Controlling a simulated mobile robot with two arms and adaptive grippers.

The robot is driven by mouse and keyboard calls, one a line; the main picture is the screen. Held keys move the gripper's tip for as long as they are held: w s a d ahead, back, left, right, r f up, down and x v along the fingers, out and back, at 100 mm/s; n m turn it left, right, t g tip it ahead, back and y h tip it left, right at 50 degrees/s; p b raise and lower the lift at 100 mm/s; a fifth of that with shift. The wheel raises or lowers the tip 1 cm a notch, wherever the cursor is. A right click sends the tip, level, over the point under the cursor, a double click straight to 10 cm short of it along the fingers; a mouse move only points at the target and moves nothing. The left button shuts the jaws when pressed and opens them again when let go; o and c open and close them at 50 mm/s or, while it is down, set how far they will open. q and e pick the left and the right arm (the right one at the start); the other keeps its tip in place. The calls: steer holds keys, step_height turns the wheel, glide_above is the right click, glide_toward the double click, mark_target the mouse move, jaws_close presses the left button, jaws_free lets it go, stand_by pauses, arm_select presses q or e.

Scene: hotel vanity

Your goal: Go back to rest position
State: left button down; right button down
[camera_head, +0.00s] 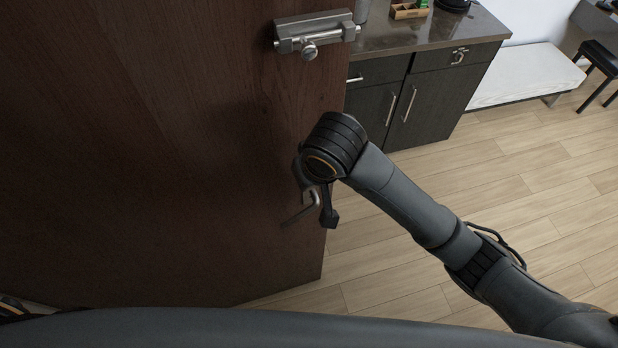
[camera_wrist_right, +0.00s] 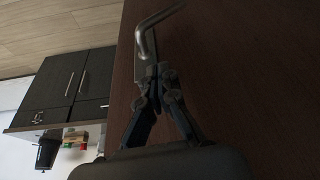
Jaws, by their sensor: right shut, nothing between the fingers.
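My right gripper (camera_head: 329,214) hangs at the end of my right arm, beside the free edge of a dark wooden door (camera_head: 160,130). In the right wrist view its fingertips (camera_wrist_right: 158,78) are together with nothing between them. A metal lever handle (camera_head: 301,211) on the door is right by the gripper, partly covered by it. In the right wrist view the handle (camera_wrist_right: 147,38) lies just beyond the fingertips; I cannot tell whether they touch. My left gripper is not in view.
The door stands open, with a metal latch (camera_head: 316,33) higher up. Beyond its edge are a dark cabinet (camera_head: 430,95) with a stone counter (camera_head: 420,32), a small wooden tray (camera_head: 409,10) and a white bench (camera_head: 525,75). The wood floor (camera_head: 530,190) at the right is clear.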

steer(key=s+d+f+m+h, duration=0.1)
steer(key=s+d+f, duration=0.2)
steer(key=s+d, duration=0.35)
steer(key=s+d+f+m, duration=0.2)
steer(key=s+d+f, duration=0.2)
steer(key=d, duration=0.5)
steer(key=s+d+f+m+h, duration=0.1)
steer(key=s+d+f, duration=0.2)
steer(key=s+d, duration=0.35)
step_height(320, 180, down, 36)
steer(key=d+g+b, duration=0.1)
steer(key=b, duration=0.7)
steer(key=s+d+f+b, duration=0.1)
steer(key=s+f+b, duration=0.2)
steer(key=s+f, duration=0.5)
steer(key=s+d+f+g+b, duration=0.1)
steer(key=s+d+f+b, duration=0.1)
steer(key=s+f, duration=0.7)
step_height(320, 180, down, 4)
steer(key=shift+d+r+b, duration=0.1)
steer(key=shift+d+b, duration=0.05)
steer(key=shift+b, duration=0.6)
